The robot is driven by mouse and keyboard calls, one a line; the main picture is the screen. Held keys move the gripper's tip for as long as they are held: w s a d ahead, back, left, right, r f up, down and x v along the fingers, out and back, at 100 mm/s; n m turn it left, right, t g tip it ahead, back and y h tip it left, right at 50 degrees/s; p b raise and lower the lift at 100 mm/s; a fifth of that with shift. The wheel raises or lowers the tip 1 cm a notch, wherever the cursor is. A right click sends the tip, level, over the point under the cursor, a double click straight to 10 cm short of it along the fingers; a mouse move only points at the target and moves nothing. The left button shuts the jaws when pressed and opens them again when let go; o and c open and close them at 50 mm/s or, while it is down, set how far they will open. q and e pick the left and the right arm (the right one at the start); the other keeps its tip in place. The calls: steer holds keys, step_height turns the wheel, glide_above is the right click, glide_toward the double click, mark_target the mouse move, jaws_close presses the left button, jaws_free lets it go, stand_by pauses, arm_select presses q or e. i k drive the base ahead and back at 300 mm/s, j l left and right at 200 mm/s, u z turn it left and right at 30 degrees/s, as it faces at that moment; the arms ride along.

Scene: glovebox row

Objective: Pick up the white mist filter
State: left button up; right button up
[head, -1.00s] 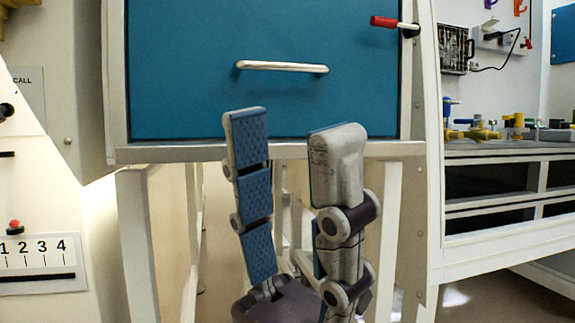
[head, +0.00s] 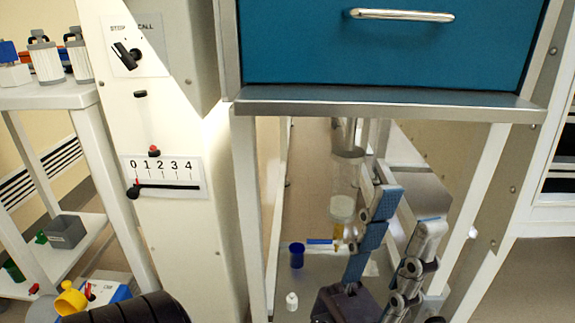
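White canisters with dark handles (head: 45,60) stand on the cart at the far left. I cannot tell which of these, if any, is the white mist filter.
The steel ledge (head: 380,107) of the glovebox runs above the gripper, with white legs (head: 249,210) either side. A blue cup (head: 297,255) and small white bottle (head: 291,300) stand below. A numbered panel (head: 162,177) and a white cart (head: 50,97) are left.

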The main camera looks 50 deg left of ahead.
mark_target(292, 299)
steer(key=u, duration=1.45)
